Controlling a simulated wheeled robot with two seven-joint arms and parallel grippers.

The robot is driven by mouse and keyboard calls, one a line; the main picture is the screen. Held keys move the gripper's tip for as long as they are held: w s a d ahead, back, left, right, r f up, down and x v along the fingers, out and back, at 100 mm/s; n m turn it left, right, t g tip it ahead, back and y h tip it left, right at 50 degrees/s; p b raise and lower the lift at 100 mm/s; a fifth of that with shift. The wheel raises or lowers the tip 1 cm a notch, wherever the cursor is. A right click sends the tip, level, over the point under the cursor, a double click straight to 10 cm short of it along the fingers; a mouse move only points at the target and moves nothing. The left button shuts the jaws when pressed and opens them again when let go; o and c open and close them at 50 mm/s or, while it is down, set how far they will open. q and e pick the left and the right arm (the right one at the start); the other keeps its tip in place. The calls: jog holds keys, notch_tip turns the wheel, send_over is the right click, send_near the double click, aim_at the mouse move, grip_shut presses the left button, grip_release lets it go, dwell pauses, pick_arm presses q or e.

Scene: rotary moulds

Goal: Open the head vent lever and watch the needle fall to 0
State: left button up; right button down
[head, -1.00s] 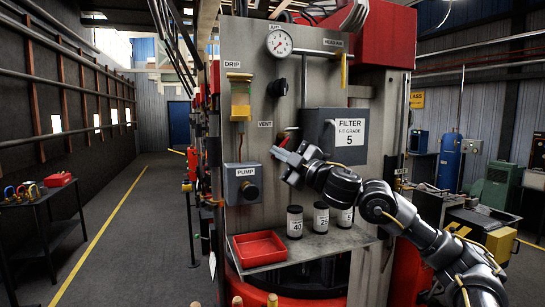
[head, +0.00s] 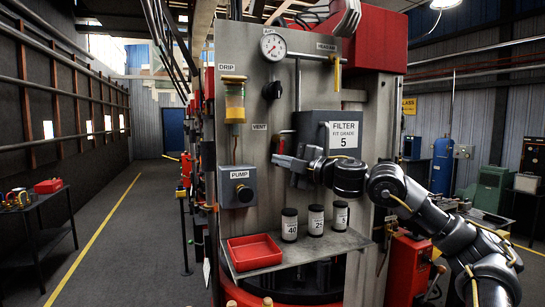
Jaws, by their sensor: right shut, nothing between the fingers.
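The panel's round white gauge (head: 273,45) is at the top; its needle is too small to read. A VENT label (head: 259,127) is at mid-panel. The vent lever beside it is hard to make out; a small reddish part (head: 279,142) shows just above my right gripper. My right gripper (head: 275,160) comes in from the right, shut and empty, pointing left in front of the panel below that part. I cannot tell whether it touches anything. A yellow lever (head: 338,74) hangs down at upper right under another label. My left gripper is out of view.
The grey filter box (head: 343,118) stands just above and behind my right wrist. A PUMP box (head: 239,187) is at lower left. Below are a shelf with a red tray (head: 255,250) and several dark jars (head: 316,219). A drip cup (head: 234,100) hangs left.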

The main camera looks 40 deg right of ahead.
dwell(0.7)
jog(key=s+a+b, duration=0.2)
jog(key=s+b, duration=0.7)
jog(key=shift+a, duration=0.25)
